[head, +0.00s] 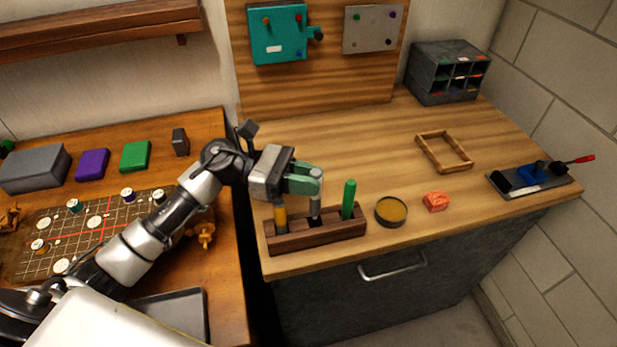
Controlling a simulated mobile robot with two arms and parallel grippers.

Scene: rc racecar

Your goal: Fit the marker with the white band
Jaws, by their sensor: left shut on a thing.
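My left gripper (306,181) is shut on a grey marker (315,207), which is upright at the middle slot of a dark wooden rack (330,233). Its lower end is at the slot opening; I cannot tell how deep it sits. Its top is hidden by the fingers, and no white band can be made out. An orange-yellow marker (281,218) stands in the rack's left slot, partly under the gripper. A green marker (348,199) stands in the right slot. My right gripper is not in view.
A round tin (391,211) and a red sponge-like block (436,201) lie right of the rack. A wooden frame (444,151) and a tray with a blue tool (532,177) are farther right. The counter behind the rack is clear.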

